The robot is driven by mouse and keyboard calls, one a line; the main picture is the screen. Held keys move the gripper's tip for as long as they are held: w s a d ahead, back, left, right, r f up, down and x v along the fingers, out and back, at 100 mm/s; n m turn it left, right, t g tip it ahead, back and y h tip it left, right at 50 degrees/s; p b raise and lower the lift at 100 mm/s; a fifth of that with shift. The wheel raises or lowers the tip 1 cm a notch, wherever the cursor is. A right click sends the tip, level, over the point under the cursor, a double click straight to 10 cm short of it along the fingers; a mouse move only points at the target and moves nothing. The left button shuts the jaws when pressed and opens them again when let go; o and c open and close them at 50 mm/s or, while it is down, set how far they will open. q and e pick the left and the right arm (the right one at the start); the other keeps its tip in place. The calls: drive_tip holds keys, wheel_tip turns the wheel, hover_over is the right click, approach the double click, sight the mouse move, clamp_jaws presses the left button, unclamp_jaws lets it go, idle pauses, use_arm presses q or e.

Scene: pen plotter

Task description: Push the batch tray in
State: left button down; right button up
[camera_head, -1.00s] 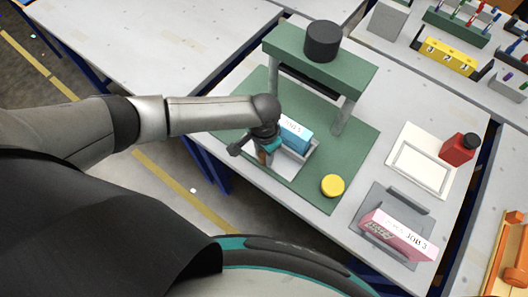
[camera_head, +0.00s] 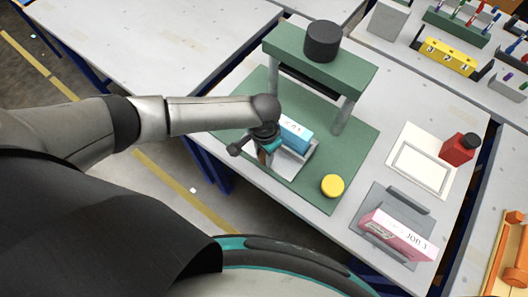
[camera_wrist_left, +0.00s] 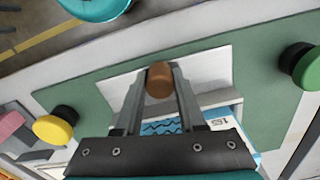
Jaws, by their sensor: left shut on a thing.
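The batch tray (camera_head: 299,169) is a light grey tray on the green base plate, at the front of the green press frame. A blue box with a white label (camera_head: 296,133) sits in it; the box also shows in the left wrist view (camera_wrist_left: 162,127). My left gripper (camera_head: 263,153) is at the tray's front side, with its fingers shut on a brown round handle (camera_wrist_left: 160,80). In the left wrist view, one finger lies on each side of the handle. The arm hides part of the tray in the head view. My right gripper is not in view.
The green press frame (camera_head: 318,63) with a black cylinder (camera_head: 323,41) on top stands over the base plate. A yellow button (camera_head: 332,186) sits to the right of the tray. A pink box (camera_head: 398,236), a white frame (camera_head: 402,180) and a red bottle (camera_head: 459,147) are further right.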

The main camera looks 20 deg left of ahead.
use_arm(q)
drive_tip(key=shift+w, duration=0.15)
drive_tip(key=w+d+b, duration=0.1)
drive_tip(key=w, duration=0.1)
drive_tip(key=w+d+b, duration=0.1)
drive_tip(key=w, duration=0.2)
drive_tip(key=w+b, duration=0.2)
drive_tip(key=shift+w+d+f, duration=0.15)
drive_tip(key=shift+w+d, duration=0.2)
drive_tip(key=shift+d, duration=0.05)
drive_tip(key=w+b, duration=0.1)
drive_tip(key=w+d+b, duration=0.1)
drive_tip(key=w, duration=0.1)
drive_tip(key=shift+w+d+b, duration=0.1)
drive_tip(key=shift+w+b, duration=0.1)
drive_tip(key=shift+b, duration=0.2)
drive_tip(key=shift+w+d, duration=0.1)
drive_tip(key=shift+w, duration=0.1)
drive_tip(key=shift+r, duration=0.2)
drive_tip(key=shift+w, duration=0.1)
drive_tip(key=c, duration=0.6)
unclamp_jaws()
drive_tip(key=shift+w+d, duration=0.1)
drive_tip(key=shift+o, duration=0.5)
